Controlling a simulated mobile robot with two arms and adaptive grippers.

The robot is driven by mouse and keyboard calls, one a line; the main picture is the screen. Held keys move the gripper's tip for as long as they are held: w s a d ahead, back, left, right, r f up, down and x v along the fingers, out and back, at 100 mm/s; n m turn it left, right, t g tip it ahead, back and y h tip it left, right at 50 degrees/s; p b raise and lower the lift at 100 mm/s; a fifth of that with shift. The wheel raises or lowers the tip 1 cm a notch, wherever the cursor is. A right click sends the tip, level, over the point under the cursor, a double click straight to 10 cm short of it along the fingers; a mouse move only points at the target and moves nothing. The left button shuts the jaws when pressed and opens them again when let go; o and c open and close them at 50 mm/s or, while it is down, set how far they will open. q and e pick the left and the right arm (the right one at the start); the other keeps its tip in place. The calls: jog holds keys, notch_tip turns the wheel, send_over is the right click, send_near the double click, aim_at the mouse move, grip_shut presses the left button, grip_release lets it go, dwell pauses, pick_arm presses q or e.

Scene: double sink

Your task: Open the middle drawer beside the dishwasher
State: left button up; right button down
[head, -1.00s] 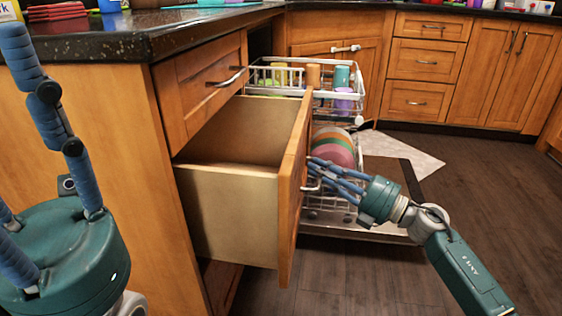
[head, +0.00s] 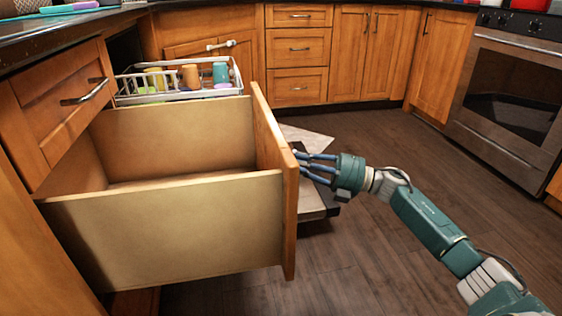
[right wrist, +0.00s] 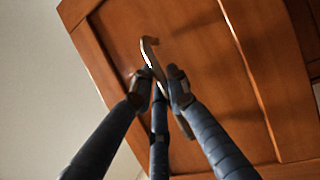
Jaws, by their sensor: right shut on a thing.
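The middle drawer (head: 170,230) stands pulled far out of the cabinet, and its inside looks empty. Its wooden front (head: 274,170) faces right in the head view. My right gripper (head: 304,162) is at the outer side of that front. In the right wrist view its blue fingers (right wrist: 163,85) are closed around the metal handle (right wrist: 150,52) on the drawer front (right wrist: 215,60). In the head view the handle is hidden behind the drawer front. My left gripper is not in view now.
The open dishwasher's upper rack (head: 180,80) with cups stands behind the drawer. A closed top drawer (head: 70,100) is above it. An oven (head: 510,90) stands at the right. Dark wooden floor (head: 390,250) is clear in front.

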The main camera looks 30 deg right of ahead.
jog(key=shift+a+f, duration=0.1)
jog(key=c, duration=1.7)
grip_release()
jog(key=shift+s, duration=0.1)
jog(key=v, duration=1.2)
